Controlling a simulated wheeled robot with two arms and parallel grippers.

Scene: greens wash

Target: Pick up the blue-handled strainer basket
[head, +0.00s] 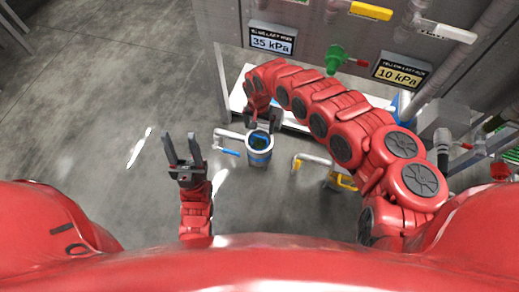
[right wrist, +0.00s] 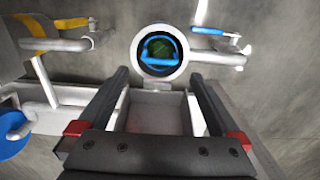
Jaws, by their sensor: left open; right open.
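The blue-handled strainer basket (right wrist: 157,64) sits inside a round, open-topped pipe housing (right wrist: 137,50) in the right wrist view, with dark green matter inside it. In the head view the housing (head: 259,160) stands upright with a blue band, and the basket (head: 260,140) shows in its mouth. My right gripper (head: 263,119) is open and empty, just behind the housing in the head view. In the right wrist view its fingers (right wrist: 161,76) are spread, with the housing beyond the tips. My left gripper (head: 183,142) is open and empty, left of the housing.
A blue-levered valve (head: 229,152) joins the housing's left side. A yellow-handled pipe unit (head: 342,181) stands to the right. On the panel behind are a 35 kPa sign (head: 272,41), a 10 kPa sign (head: 399,73) and a green valve (head: 336,57). The floor at left is clear.

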